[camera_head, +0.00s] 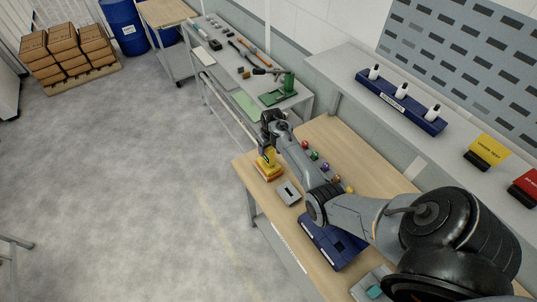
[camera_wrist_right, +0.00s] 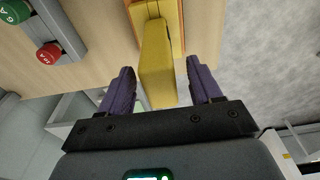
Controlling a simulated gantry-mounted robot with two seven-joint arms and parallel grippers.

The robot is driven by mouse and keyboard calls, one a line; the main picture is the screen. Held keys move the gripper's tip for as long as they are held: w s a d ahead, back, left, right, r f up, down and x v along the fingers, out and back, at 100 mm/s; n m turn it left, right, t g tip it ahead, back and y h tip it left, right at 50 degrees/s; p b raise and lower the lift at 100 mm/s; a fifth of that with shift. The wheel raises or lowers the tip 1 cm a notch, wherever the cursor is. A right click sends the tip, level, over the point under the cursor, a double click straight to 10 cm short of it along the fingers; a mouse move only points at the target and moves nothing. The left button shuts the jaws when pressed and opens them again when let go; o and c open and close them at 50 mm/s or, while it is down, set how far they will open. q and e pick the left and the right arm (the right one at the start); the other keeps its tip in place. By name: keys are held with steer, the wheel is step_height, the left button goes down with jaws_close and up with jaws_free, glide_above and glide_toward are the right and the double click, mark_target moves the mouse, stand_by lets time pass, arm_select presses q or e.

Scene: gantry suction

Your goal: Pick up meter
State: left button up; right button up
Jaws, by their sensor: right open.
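The yellow meter (camera_head: 266,162) stands in an orange base at the left end of the wooden bench. My right gripper (camera_head: 267,148) is right above it, at the end of my outstretched right arm. In the right wrist view the meter (camera_wrist_right: 157,68) is a yellow block sticking out of its orange holder toward me. The two purple fingers of my right gripper (camera_wrist_right: 160,84) are apart, one on each side of the block, with visible gaps. The gripper is open and holds nothing. My left gripper is not in view.
A grey plate (camera_head: 289,193) and a blue box (camera_head: 333,245) lie on the wooden bench. Small coloured knobs (camera_head: 314,155) stand in a row behind my arm. A grey table with tools and a green press (camera_head: 284,86) stands beyond.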

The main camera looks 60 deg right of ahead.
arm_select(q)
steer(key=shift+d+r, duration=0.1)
arm_select(e)
steer(key=shift+w+f, duration=0.1)
steer(key=shift+f, duration=1.15)
